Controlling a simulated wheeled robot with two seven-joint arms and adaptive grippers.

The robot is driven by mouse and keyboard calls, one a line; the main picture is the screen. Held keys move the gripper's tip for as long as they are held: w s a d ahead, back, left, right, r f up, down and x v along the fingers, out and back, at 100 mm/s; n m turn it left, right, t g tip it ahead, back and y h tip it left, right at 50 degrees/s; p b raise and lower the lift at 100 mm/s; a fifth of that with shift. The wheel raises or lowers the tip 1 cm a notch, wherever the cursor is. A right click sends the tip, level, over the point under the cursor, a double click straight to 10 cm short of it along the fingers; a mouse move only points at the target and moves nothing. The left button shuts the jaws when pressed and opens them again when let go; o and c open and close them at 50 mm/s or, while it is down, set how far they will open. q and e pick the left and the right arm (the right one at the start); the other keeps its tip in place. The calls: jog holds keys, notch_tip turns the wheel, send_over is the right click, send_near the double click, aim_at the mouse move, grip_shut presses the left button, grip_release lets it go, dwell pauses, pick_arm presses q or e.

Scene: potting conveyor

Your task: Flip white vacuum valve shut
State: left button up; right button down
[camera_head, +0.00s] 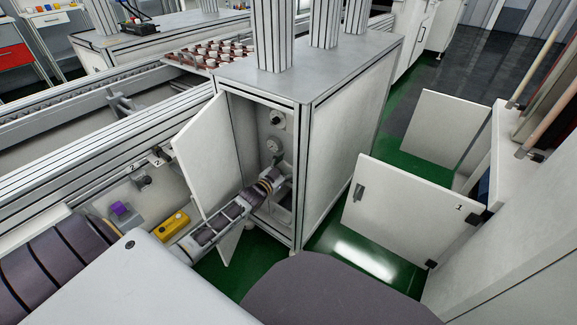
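The white cabinet (343,128) stands in the middle with its door (203,150) swung open to the left. Inside, a pale round fitting (272,145) shows on the back panel, with a dark-centred round fitting (276,119) above it. Which one is the white vacuum valve I cannot tell. My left gripper (281,160) reaches into the cabinet, its tip just below the pale fitting. Whether it touches anything, and how its fingers stand, is too small to tell. My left arm hides the lower part of the inside. My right gripper is not in view.
A conveyor frame (75,150) runs along the left. A yellow box (174,224) and a purple knob (121,209) lie beside my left arm. Open white panels (410,210) stand at the right. Green floor (345,240) is clear between them and the cabinet.

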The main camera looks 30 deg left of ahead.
pick_arm(q)
jog(key=c, duration=0.9)
jog(key=shift+c, duration=0.2)
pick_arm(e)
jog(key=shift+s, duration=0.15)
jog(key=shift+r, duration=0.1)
pick_arm(q)
jog(key=shift+n+p, duration=0.4)
jog(key=shift+p, duration=0.2)
jog(key=shift+f+n+p, duration=0.15)
jog(key=shift+n+p, duration=0.65)
jog(key=shift+p, duration=0.25)
jog(key=shift+a+n+p, duration=0.1)
jog(key=shift+n+p, duration=0.2)
jog(key=shift+f, duration=0.15)
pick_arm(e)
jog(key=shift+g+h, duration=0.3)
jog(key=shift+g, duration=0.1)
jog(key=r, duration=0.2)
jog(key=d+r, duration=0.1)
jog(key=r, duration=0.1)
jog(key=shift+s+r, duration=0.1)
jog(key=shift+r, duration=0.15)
